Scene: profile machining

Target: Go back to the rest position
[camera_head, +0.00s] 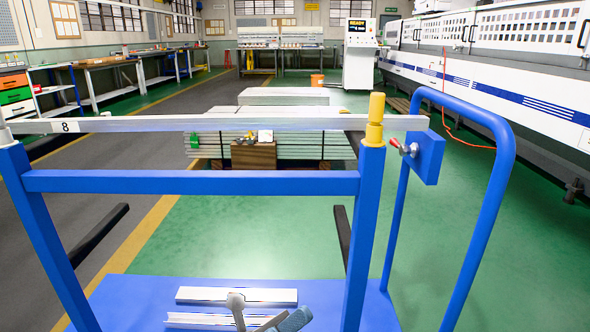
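Neither of my grippers can be made out in the head view, and no arm of mine clearly shows. A long pale profile (240,124) marked "8" lies level across the top of a blue cart frame (190,182), close in front of me. Its right end lies by a yellow post (375,120). On the cart's blue lower deck (125,300) lie a short pale profile piece (270,296) and some grey tool-like items (290,321), cut off by the bottom edge.
A tall blue handle (500,180) with a red-tipped lever (397,144) rises at right. Behind the cart stands a stack of profiles (310,146) with a wooden box (254,155). A long white machine (500,80) lines the right. Green floor (235,235) is open between them.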

